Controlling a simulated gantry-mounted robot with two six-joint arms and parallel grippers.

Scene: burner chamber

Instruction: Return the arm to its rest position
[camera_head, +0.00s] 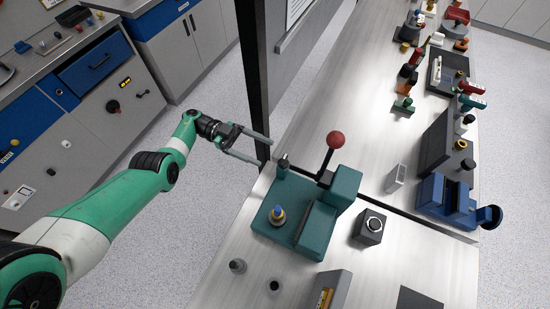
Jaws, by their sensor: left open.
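My left arm comes in from the left, green and white. Its gripper (258,148) is open, with two long parallel fingers apart and nothing between them. The gripper is off the left edge of the steel table, above and left of the green device. The green device (290,226) has a black lever with a red ball knob (335,140) standing up and tilted to the right, and a yellow and blue knob (277,214) on its front. My right gripper is not in view.
A dark post (253,75) stands close behind the left gripper. A grey box (370,227) is right of the green device. A blue vise (448,200) and several small tools are further right. Grey and blue cabinets (95,65) stand at the left; open floor lies between.

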